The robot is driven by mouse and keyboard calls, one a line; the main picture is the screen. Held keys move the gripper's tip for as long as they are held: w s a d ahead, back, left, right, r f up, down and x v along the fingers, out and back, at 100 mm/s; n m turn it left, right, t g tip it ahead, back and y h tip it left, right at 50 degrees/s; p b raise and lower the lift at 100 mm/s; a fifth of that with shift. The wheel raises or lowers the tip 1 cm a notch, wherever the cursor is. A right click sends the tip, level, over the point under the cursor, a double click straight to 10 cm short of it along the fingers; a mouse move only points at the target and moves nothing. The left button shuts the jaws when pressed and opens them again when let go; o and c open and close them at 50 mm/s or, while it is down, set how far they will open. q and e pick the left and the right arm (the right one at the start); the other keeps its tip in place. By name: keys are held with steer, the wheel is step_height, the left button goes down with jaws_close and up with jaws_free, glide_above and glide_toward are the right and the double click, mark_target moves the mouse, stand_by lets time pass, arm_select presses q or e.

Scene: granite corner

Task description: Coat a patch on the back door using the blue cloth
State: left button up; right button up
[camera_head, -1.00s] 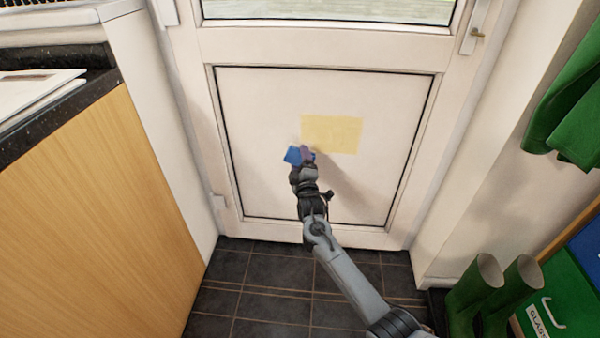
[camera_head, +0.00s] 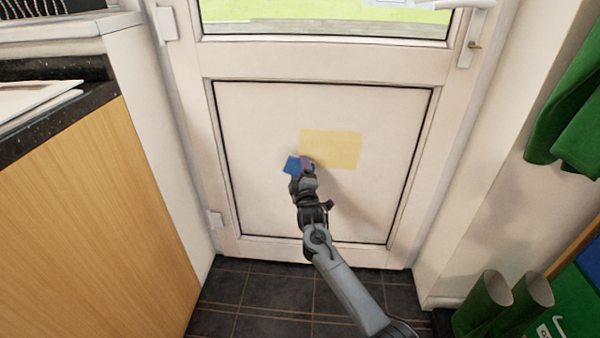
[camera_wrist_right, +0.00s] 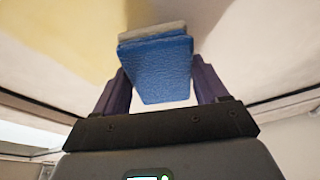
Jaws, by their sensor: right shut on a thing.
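The white back door (camera_head: 270,210) stands shut ahead, with a pale yellow patch (camera_head: 335,149) on its lower panel. My right gripper (camera_head: 301,168) is at the lower left corner of the patch, close to the panel. It is shut on the blue cloth (camera_head: 291,165), which looks like a folded pad. In the right wrist view the cloth (camera_wrist_right: 158,70) sits between the purple fingers, with a paler layer at its far edge. Part of the yellow area shows at the upper left there. I cannot tell whether the cloth touches the panel. My left gripper is not in view.
A wooden cabinet with a dark granite top (camera_head: 60,105) stands at the left. Green cloth (camera_head: 575,120) hangs at the right above green boots (camera_head: 500,303) and a green box (camera_head: 570,318). The dark tiled floor (camera_head: 265,300) before the door is clear.

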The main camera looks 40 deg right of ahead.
steer(key=shift+w+d+b, duration=0.3)
steer(key=shift+w+b, duration=0.05)
stand_by(0.3)
steer(key=shift+w+d+b, duration=0.3)
steer(key=shift+w+d, duration=0.05)
